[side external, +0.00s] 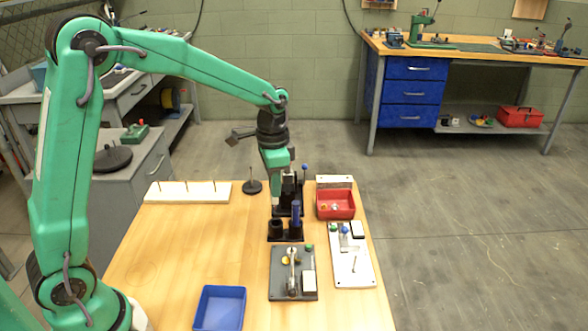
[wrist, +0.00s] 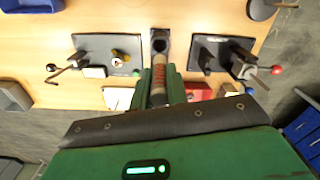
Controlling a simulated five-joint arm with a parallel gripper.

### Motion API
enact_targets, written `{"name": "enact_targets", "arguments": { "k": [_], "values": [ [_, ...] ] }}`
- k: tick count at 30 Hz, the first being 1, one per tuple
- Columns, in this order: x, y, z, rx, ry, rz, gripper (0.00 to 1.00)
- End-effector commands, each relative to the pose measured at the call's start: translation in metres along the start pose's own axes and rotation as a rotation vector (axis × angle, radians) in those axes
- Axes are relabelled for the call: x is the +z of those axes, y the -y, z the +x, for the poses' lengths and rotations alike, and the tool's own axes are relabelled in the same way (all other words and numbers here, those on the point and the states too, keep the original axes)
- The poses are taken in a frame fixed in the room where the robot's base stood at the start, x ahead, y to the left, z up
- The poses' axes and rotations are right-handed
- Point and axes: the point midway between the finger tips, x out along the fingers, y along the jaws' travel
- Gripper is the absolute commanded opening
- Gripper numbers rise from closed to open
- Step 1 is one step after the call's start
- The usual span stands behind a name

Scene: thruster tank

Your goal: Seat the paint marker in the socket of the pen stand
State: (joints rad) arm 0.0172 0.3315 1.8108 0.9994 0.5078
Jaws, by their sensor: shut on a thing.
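The paint marker (wrist: 158,78), a pale grey cylinder with a reddish band, sits between the green fingers of my gripper (wrist: 166,84) in the wrist view. My gripper (side external: 276,202) is shut on it and points down over the black pen stand (side external: 285,238) in the side view. The stand's dark round socket (wrist: 160,45) lies just beyond the marker's far end in the wrist view. A short black cup (side external: 276,228) and an upright blue cylinder (side external: 296,212) show at the stand. I cannot tell how far the marker's lower end is from the socket.
A dark clamp fixture (side external: 290,187) stands behind the stand, and a grey fixture plate (side external: 293,280) in front. A red bin (side external: 336,205) and white fixture plate (side external: 352,262) lie to the right. A blue tray (side external: 220,306) is at front left. The table's left middle is clear.

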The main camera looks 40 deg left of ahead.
Motion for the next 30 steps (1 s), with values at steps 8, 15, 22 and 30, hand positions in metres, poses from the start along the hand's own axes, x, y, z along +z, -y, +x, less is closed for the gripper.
{"name": "enact_targets", "arguments": {
  "k": [8, 15, 22, 30],
  "values": [
    [0.0, -0.001, 0.017, 0.001, 0.002, 0.0, 0.0],
    [0.0, -0.001, 0.031, 0.001, 0.003, 0.0, 0.0],
    [0.0, 0.0, 0.035, 0.0, 0.0, 0.0, 0.0],
    [0.0, 0.0, 0.035, 0.0, 0.001, 0.0, 0.0]
  ]
}}
